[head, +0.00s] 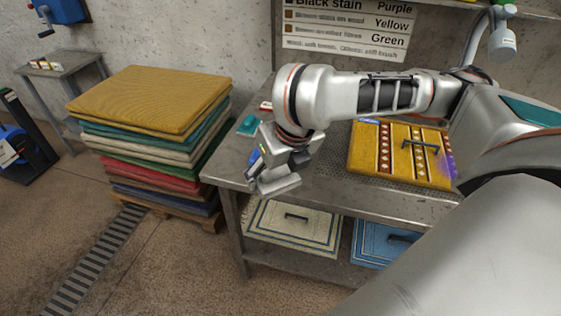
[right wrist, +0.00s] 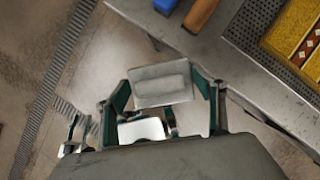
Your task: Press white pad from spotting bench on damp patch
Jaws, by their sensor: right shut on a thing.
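My right gripper (head: 275,180) hangs just off the front left corner of the grey metal bench (head: 222,168). It is shut on a pale grey-white pad (right wrist: 160,85), which shows between the fingers in the right wrist view as a flat block with a raised middle. The yellow patterned rug (head: 400,150) lies on the bench's right part. A purple patch (head: 447,164) marks its right edge, partly beside my arm; I cannot tell whether it is damp. My left gripper is not in view.
A teal item (head: 248,124) lies at the bench's left end. An orange-brown item (right wrist: 200,14) shows there in the right wrist view. Folded rugs (head: 150,100) are stacked left of the bench. A sign (head: 345,30) hangs behind.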

